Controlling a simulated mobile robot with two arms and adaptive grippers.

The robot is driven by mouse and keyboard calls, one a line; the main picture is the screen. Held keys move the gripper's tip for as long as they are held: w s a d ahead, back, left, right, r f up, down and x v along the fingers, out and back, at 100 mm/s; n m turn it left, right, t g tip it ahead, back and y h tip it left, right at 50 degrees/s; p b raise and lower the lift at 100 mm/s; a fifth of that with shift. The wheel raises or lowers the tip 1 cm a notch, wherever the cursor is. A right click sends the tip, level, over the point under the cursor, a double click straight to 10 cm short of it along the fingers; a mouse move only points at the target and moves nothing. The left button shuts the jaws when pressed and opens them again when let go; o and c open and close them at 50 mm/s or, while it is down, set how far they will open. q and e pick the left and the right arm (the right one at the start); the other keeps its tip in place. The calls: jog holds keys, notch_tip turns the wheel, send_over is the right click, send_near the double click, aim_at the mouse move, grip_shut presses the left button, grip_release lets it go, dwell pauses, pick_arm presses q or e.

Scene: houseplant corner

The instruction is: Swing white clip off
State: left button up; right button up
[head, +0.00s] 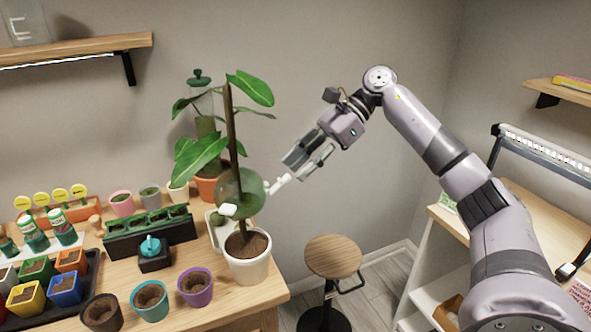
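A translucent green ball (240,193) surrounds the brown stem of a tall leafy plant (233,135) in a white pot (247,268). A white clip (279,185) sticks out from the ball's right side, tilted up to the right. Another small white piece (228,210) sits on the ball's lower front. My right gripper (296,170) comes in from the upper right, with its fingertips just above the outer end of the clip. Its fingers look apart; whether they touch the clip cannot be told. My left gripper is not in view.
The pot stands near the wooden table's right edge. Purple (195,287), teal (150,299) and dark (102,312) pots line the front. A green-topped bottle (202,100) and a terracotta pot (209,187) are behind the plant. A round stool (333,257) stands right of the table.

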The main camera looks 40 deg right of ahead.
jog(key=v, duration=1)
jog(key=shift+s, duration=0.1)
